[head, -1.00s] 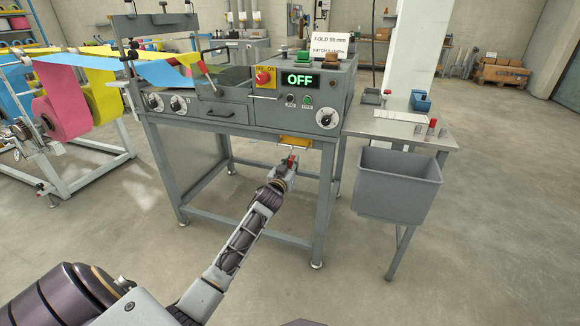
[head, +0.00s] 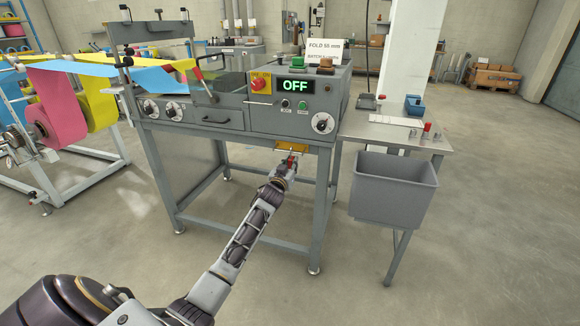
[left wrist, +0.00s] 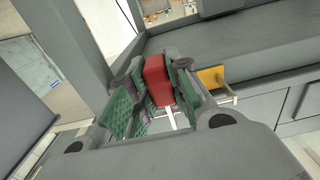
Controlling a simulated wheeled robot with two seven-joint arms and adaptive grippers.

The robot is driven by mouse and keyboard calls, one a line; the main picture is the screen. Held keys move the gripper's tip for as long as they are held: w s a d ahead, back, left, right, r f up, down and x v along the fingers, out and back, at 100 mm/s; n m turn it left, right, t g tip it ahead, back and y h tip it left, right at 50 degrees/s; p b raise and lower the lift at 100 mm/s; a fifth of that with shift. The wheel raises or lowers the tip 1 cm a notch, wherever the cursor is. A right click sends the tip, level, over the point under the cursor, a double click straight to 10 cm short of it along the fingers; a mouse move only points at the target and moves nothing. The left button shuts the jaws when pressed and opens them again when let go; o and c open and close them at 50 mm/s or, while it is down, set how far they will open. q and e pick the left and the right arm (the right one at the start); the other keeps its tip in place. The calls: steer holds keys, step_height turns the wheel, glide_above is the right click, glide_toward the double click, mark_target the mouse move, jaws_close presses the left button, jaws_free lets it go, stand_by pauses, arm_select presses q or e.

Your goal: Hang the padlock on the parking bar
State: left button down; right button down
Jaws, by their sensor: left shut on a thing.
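The red padlock (left wrist: 158,80) is held between the green-padded fingers of my left gripper (left wrist: 152,95) in the left wrist view. In the head view my left gripper (head: 287,166) is just below a yellow plate (head: 290,148) under the machine's front edge, and the padlock (head: 291,160) shows as a small red patch. In the left wrist view the yellow plate (left wrist: 210,77) is right of the padlock, with a thin pale bar (left wrist: 232,97) beside it, perhaps the parking bar. I cannot tell whether the padlock touches it. My right gripper is out of view.
The machine (head: 225,115) stands above the gripper, its display reading OFF. A grey bin (head: 393,190) hangs on the side table (head: 435,143) at right. Small red-topped items (head: 427,127) stand on that table. Floor in front is clear.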

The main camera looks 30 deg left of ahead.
arm_select(q)
steer(key=shift+f, duration=0.55)
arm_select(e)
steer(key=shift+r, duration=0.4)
arm_select(q)
steer(key=c, duration=1.3)
jaws_free()
steer(key=shift+o, duration=0.2)
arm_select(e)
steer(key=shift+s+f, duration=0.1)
arm_select(q)
steer(key=shift+s, duration=0.15)
steer(key=v, duration=1.1)
steer(key=shift+s, duration=0.35)
